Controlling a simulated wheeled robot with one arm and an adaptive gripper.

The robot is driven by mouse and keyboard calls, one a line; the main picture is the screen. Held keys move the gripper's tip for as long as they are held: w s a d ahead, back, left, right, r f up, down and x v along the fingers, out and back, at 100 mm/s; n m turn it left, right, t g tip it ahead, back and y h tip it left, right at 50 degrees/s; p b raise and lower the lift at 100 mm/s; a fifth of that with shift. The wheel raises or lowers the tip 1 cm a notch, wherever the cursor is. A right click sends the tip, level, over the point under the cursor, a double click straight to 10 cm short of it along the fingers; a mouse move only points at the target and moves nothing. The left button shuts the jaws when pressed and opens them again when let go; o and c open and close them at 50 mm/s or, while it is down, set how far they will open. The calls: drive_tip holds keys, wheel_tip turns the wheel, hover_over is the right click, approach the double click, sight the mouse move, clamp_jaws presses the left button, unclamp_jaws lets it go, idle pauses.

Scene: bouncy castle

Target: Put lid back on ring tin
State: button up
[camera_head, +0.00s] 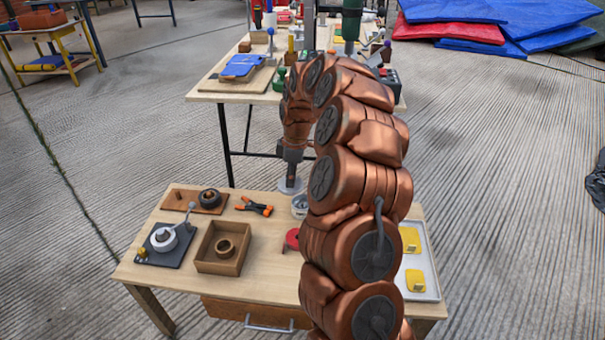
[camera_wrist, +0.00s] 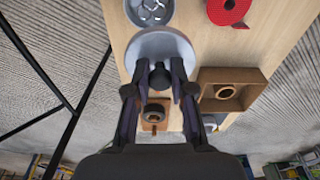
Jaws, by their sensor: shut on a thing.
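The lid (camera_head: 289,187) is a pale grey round disc with a dark knob, held roughly level. My gripper (camera_head: 291,158) is shut on its knob; the wrist view shows both fingers (camera_wrist: 160,80) around the knob, with the lid (camera_wrist: 160,42) beyond them. The ring tin (camera_head: 298,206) is a round grey open tin on the table, just right of and nearer than the lid, partly hidden by my arm. In the wrist view the tin (camera_wrist: 149,11) shows metal rings inside, cut by the top edge. The lid is beside the tin, not over all of it.
The wooden table (camera_head: 262,195) holds an open wooden box (camera_head: 219,262), orange clamps (camera_head: 254,207), a brown board (camera_head: 180,198), a dark lever tool (camera_head: 165,240), a red roll (camera_wrist: 228,10) and a white tray (camera_head: 426,285). A second table (camera_head: 230,97) stands behind.

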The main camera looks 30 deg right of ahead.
sight(302, 182)
drive_tip(key=d, duration=0.1)
drive_tip(key=d+n, duration=0.1)
drive_tip(key=s+d+f, duration=0.1)
drive_tip(key=shift+d+n, duration=0.15)
drive_tip(key=shift+n, duration=0.15)
drive_tip(key=shift+f+b, duration=0.8)
drive_tip(key=shift+f, duration=2.4)
drive_tip(key=shift+s+d+p, duration=0.1)
drive_tip(key=shift+p, duration=0.25)
drive_tip(key=shift+f, duration=0.15)
idle(0.4)
drive_tip(key=o, duration=1.4)
